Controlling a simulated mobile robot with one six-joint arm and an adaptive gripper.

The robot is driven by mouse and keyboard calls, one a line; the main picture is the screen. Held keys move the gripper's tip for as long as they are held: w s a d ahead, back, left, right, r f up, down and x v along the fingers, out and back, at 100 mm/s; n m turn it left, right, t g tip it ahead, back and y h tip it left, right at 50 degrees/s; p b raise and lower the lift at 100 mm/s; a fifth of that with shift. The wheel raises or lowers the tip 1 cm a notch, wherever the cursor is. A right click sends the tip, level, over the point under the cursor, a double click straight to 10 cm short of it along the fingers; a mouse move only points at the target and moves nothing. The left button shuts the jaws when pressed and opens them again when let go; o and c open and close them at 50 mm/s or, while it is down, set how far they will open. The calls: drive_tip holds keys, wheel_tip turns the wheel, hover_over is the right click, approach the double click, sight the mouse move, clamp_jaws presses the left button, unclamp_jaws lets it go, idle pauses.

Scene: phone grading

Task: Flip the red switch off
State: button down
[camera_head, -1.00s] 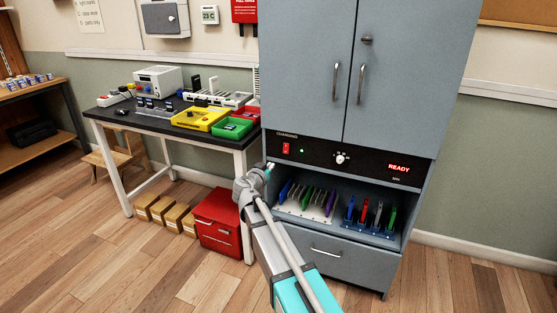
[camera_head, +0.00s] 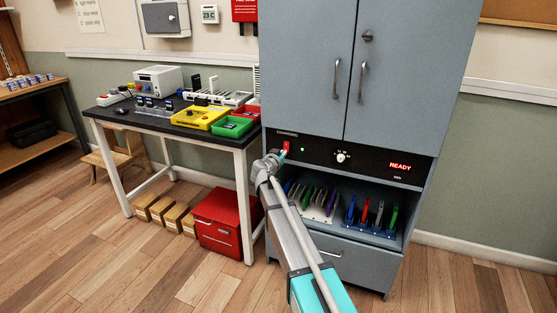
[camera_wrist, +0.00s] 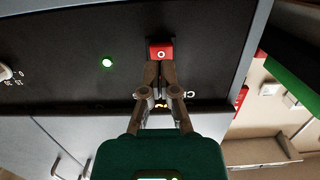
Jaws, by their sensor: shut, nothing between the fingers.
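The red switch (camera_head: 286,146) is on the black control panel (camera_head: 318,153) of the grey cabinet, under the word CHARGING. In the wrist view the red switch (camera_wrist: 161,52) shows a white ring mark. My gripper (camera_head: 282,154) is shut and empty, right at the lower part of the switch. In the wrist view its fingertips (camera_wrist: 160,64) lie over one edge of the switch; I cannot tell whether they press on it. A green light (camera_head: 303,150) beside the switch is lit.
A knob (camera_head: 340,157) and a lit READY display (camera_head: 400,167) are farther right on the panel. Below, an open bay holds several phones in racks (camera_head: 318,212). A workbench (camera_head: 180,122) with coloured trays stands at the left, a red box (camera_head: 222,215) under it.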

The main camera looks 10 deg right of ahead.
drive_tip(key=shift+x, duration=0.85)
drive_tip(key=shift+w+d+f, duration=0.1)
drive_tip(key=shift+w+d, duration=0.05)
drive_tip(key=shift+w, duration=0.1)
drive_tip(key=shift+s+f, duration=0.1)
drive_tip(key=shift+s, duration=0.05)
drive_tip(key=s+a+f+b, duration=0.1)
drive_tip(key=s+a+b, duration=0.1)
drive_tip(key=s+a, duration=0.5)
drive_tip(key=s, duration=0.5)
drive_tip(key=shift+f, duration=0.4)
drive_tip(key=shift+w, duration=0.1)
